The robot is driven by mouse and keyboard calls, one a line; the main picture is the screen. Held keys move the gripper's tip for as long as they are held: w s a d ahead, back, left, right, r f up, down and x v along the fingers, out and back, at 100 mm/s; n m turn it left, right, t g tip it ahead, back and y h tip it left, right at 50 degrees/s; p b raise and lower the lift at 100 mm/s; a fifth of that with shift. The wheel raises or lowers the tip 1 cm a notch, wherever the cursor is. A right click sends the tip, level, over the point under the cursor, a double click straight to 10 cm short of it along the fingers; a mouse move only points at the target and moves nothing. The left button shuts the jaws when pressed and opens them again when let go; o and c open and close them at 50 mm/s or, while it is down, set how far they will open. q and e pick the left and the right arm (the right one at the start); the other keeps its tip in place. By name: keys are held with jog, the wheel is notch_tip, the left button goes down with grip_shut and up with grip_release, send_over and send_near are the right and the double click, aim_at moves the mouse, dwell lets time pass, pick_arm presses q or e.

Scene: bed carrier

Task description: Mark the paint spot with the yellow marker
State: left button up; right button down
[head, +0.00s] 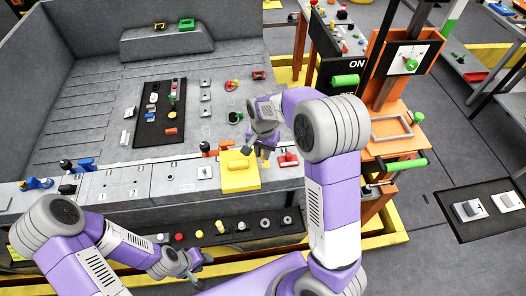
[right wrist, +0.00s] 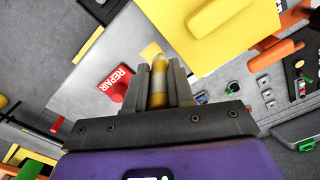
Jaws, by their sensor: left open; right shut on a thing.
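My right gripper (head: 262,155) is above the ledge, beside the yellow block. In the right wrist view its fingers (right wrist: 159,85) are shut on the yellow marker (right wrist: 158,70), whose tip points away from the wrist. The marker also shows small below the gripper in the head view (head: 265,162). A flat yellow patch (right wrist: 151,50) lies on the grey panel just past the tip; I cannot tell whether it is the paint spot. Tip contact with the panel cannot be told. My left gripper (head: 194,270) is open and empty, low in front of the ledge.
A yellow block with a raised handle (head: 238,180) stands left of my right gripper, close by. A red REPAIR piece (right wrist: 115,85) is on the other side. A black tool panel (head: 160,112) lies behind. An orange frame (head: 392,100) stands to the right.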

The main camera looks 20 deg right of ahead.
jog(key=shift+r+p, duration=2.25)
jog(key=shift+r, duration=0.85)
jog(key=shift+f, duration=0.1)
